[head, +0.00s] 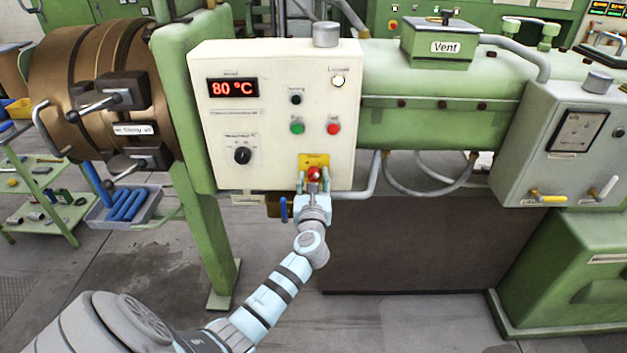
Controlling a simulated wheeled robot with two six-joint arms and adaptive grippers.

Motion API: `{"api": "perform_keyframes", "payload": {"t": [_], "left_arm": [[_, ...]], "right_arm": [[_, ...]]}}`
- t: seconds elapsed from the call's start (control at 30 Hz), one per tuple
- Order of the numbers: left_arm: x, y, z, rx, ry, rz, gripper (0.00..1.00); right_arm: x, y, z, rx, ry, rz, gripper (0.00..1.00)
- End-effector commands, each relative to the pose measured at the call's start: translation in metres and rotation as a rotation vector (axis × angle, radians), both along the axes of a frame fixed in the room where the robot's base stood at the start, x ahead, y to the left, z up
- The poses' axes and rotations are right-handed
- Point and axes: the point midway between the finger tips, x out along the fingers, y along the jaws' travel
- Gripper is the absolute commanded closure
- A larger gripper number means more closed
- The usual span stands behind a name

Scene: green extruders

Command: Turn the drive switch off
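The cream control panel (270,120) in the head view has a black rotary switch (242,155) at its lower left, under a small label too blurred to read. I cannot tell from lettering which control is the drive switch. A red mushroom button (314,173) sits on a yellow plate (314,160) at the panel's lower edge. My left gripper (314,183) is at this red button, to the right of and below the black switch. Its fingertips are apart, one on each side of the button; whether they touch it is unclear. My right gripper is out of view.
The panel also has a green button (297,127), a red button (333,128), a lit lamp (338,81) and an 80 °C display (233,88). A brown cylinder with handles (95,90) stands left, a grey box (560,140) right. A blue-handled valve (284,209) hangs below.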

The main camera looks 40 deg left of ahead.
Motion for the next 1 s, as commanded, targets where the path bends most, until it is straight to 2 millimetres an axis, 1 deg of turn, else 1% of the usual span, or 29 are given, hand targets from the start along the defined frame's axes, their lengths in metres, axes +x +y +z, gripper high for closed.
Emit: {"api": "perform_keyframes", "payload": {"t": [0.03, 0.1, 0.2, 0.57, 0.77, 1.0], "left_arm": [[0.0000, -0.0001, -0.0001, 0.000, 0.000, 0.000, 0.75], [-0.0001, -0.0002, -0.0001, 0.000, 0.000, 0.000, 0.86], [-0.0002, -0.0003, -0.0002, 0.000, 0.000, 0.000, 1.00], [-0.0002, -0.0004, -0.0007, -0.040, -0.029, 0.000, 1.00], [-0.0001, -0.0002, -0.0010, -0.128, -0.097, 0.001, 1.00], [0.0002, -0.0006, -0.0014, -0.293, -0.222, 0.001, 1.00]], "right_arm": [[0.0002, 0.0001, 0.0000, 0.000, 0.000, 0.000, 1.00], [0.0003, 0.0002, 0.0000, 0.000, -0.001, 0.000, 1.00], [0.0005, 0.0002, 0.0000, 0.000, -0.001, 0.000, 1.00], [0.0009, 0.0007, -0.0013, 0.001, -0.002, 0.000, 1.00], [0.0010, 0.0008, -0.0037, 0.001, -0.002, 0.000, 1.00], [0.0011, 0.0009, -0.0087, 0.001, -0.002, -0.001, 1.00]]}}
